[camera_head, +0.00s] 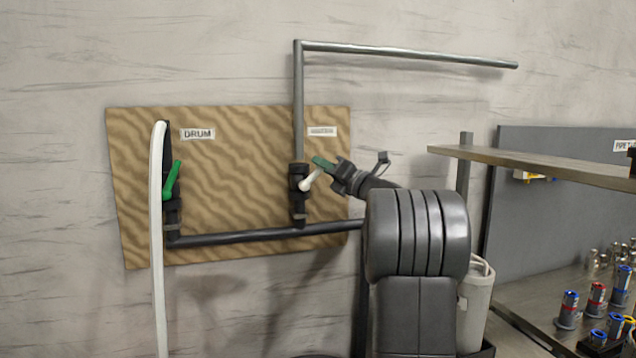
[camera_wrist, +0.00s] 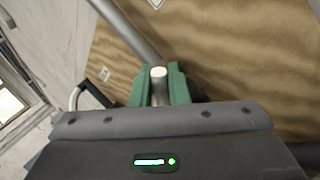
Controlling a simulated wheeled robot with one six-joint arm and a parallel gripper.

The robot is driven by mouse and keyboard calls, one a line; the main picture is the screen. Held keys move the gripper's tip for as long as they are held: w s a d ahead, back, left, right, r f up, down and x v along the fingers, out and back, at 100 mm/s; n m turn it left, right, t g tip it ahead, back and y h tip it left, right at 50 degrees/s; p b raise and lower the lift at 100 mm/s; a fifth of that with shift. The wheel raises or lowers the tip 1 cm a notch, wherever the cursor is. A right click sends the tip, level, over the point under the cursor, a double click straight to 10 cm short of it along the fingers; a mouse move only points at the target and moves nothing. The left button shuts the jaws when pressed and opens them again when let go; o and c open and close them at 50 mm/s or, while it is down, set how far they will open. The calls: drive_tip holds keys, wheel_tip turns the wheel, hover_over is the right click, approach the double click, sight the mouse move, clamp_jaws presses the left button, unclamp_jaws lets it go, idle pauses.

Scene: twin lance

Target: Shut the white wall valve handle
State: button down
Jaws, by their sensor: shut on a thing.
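The white valve handle (camera_head: 311,180) is on the right-hand valve (camera_head: 298,195) of the wall board. It points up and to the right, tilted away from the upright pipe. My gripper (camera_head: 321,163) reaches it from the right, with its green fingers at the handle's outer end. In the wrist view my gripper (camera_wrist: 159,86) has a green finger on each side of the white handle (camera_wrist: 158,74) and is shut on it. The valve body is hidden in the wrist view.
A green handle (camera_head: 172,180) sits on the left valve, beside a white hose (camera_head: 157,240). A label reading DRUM (camera_head: 198,134) is above it. A grey pipe (camera_head: 270,235) joins both valves.

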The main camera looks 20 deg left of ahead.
drive_tip(key=f+m+t+b, duration=0.1)
drive_tip(key=m+t+b, duration=0.2)
drive_tip(key=m+b, duration=0.1)
drive_tip(key=d+f+m+t+b, duration=0.1)
drive_tip(key=f+m+t+b, duration=0.1)
drive_tip(key=m+b, duration=0.2)
drive_tip(key=w+f+m+t+h+b, duration=0.1)
drive_tip(key=f+m+t+b, duration=0.1)
drive_tip(key=m+b, duration=0.3)
drive_tip(key=shift+w+d+t+b, duration=0.1)
drive_tip(key=shift+d+t+b, duration=0.25)
drive_tip(key=shift+t, duration=0.45)
drive_tip(key=shift+h, duration=0.3)
drive_tip(key=c, duration=1.4)
unclamp_jaws()
drive_tip(key=shift+c, duration=0.2)
drive_tip(key=b+v, duration=0.1)
drive_tip(key=v, duration=1.2)
drive_tip(key=shift+d+f+b, duration=0.15)
drive_tip(key=shift+f+b, duration=0.2)
drive_tip(key=shift+f, duration=0.05)
